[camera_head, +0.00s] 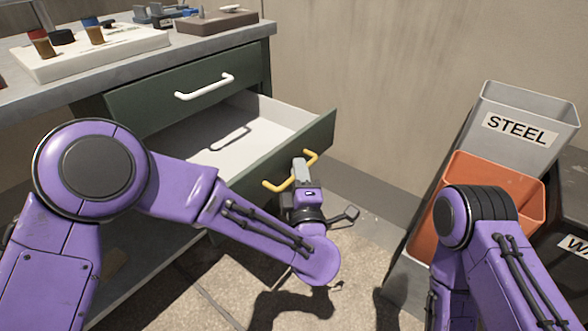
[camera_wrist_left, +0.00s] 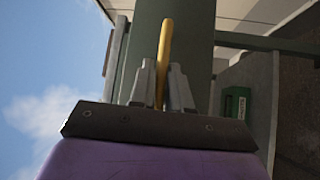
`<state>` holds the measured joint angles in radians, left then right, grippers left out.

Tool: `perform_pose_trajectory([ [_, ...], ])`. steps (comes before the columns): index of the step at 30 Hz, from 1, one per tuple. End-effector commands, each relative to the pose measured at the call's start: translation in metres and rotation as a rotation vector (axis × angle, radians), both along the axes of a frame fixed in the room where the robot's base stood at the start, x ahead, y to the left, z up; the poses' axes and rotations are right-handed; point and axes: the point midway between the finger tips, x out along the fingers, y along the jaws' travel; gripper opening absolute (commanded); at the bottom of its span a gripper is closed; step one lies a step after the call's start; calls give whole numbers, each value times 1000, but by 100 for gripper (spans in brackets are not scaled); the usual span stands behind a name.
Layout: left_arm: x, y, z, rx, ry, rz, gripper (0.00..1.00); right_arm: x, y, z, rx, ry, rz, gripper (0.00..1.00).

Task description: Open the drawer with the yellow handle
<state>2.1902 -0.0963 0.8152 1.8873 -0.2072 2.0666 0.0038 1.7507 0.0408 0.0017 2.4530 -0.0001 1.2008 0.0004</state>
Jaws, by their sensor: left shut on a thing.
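The drawer with the yellow handle is pulled well out of the green cabinet, and its pale inside (camera_head: 225,150) is empty apart from shadows. Its yellow handle (camera_head: 277,186) is on the green front panel. My left gripper (camera_head: 300,170) is shut on the yellow handle near its middle. In the left wrist view the handle (camera_wrist_left: 165,52) stands between the two fingers of my left gripper (camera_wrist_left: 162,85), against the green drawer front (camera_wrist_left: 190,35). My right arm shows at the lower right of the head view, but its gripper is not visible.
A closed drawer with a white handle (camera_head: 205,87) is just above. The worktop holds a white tray (camera_head: 75,62) with small pots and a brown block (camera_head: 217,20). A grey STEEL bin (camera_head: 520,125) and an orange bin (camera_head: 490,177) stand at the right. Floor is clear between.

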Motion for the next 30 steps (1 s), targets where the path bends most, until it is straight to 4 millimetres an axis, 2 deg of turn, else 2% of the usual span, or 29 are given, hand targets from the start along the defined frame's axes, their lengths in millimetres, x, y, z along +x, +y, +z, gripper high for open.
perform_pose_trajectory([
  [6, 0, 1, -1, 0, 3, 2, 0, 0, 0, 0, 0, 0, 0, 43],
  [7, 0, 1, -1, 0, 3, 2, 27, 0, 0, 0, 0, 0, 0, 43],
  [8, 0, 1, -1, 0, 3, 2, 36, 0, 0, 0, 0, 0, 0, 43],
  [16, 0, 0, 0, 0, 1, 0, 36, 0, 0, 0, 0, 0, 0, 43],
  [19, -8, -1, -1, 1, 1, -3, 36, 0, 0, 1, 0, 0, 0, 43],
  [30, -87, -10, -12, 3, 0, -3, 36, 1, 0, 8, -1, -1, 1, 43],
])
